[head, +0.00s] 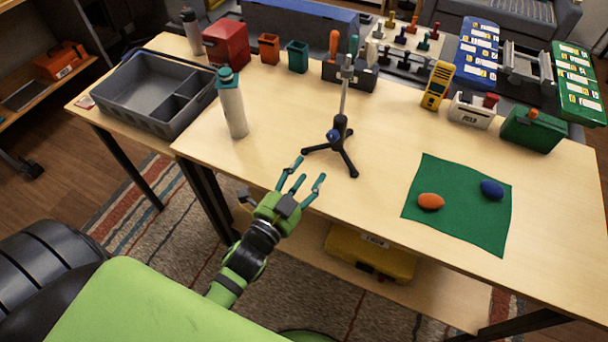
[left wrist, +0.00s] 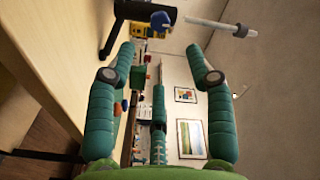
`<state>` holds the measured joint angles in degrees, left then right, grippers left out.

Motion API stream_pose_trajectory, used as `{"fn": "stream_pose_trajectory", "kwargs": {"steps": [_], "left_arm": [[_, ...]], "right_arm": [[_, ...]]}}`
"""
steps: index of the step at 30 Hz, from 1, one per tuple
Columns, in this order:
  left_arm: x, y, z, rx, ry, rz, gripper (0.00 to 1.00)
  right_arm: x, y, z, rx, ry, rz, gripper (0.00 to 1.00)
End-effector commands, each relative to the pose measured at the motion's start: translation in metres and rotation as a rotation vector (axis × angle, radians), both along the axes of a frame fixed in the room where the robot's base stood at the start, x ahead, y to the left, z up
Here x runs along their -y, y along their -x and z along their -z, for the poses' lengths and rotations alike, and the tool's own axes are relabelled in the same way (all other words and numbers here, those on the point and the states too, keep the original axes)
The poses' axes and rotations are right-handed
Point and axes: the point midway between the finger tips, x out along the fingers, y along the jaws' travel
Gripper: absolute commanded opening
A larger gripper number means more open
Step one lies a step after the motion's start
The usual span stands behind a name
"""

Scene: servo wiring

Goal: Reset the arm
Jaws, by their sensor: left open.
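My left gripper (head: 301,186) is open and empty at the front edge of the wooden table (head: 380,185), with its green arm coming from the lower left. Its teal fingers also show in the left wrist view (left wrist: 160,85), spread wide with nothing between them. A small black tripod stand with a grey upright rod (head: 342,110) and a blue knob stands on the table just beyond the fingertips, apart from them. Part of it shows at the top of the left wrist view (left wrist: 150,14). My right gripper is in neither view.
A grey bottle with a teal cap (head: 233,108) and a grey tray (head: 130,93) stand to the left. A green cloth (head: 460,222) holds an orange (head: 431,201) and a blue (head: 492,189) rounded object. Bins, tools and cases line the back.

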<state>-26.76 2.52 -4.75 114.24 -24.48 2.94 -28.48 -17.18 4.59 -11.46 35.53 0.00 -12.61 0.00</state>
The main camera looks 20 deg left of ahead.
Motion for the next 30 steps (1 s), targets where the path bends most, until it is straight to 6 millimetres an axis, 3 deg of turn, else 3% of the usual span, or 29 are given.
{"fn": "stream_pose_trajectory", "kwargs": {"steps": [17,23,30], "left_arm": [[-0.003,0.0,0.002,-0.027,0.017,-0.014,0.53],[-0.024,0.01,0.026,-0.259,0.162,-0.131,0.53],[-0.036,0.063,0.067,-0.679,0.409,-0.319,0.53]], "right_arm": [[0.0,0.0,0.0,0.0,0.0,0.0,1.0],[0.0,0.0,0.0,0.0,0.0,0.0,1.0],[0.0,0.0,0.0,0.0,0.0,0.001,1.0]]}}
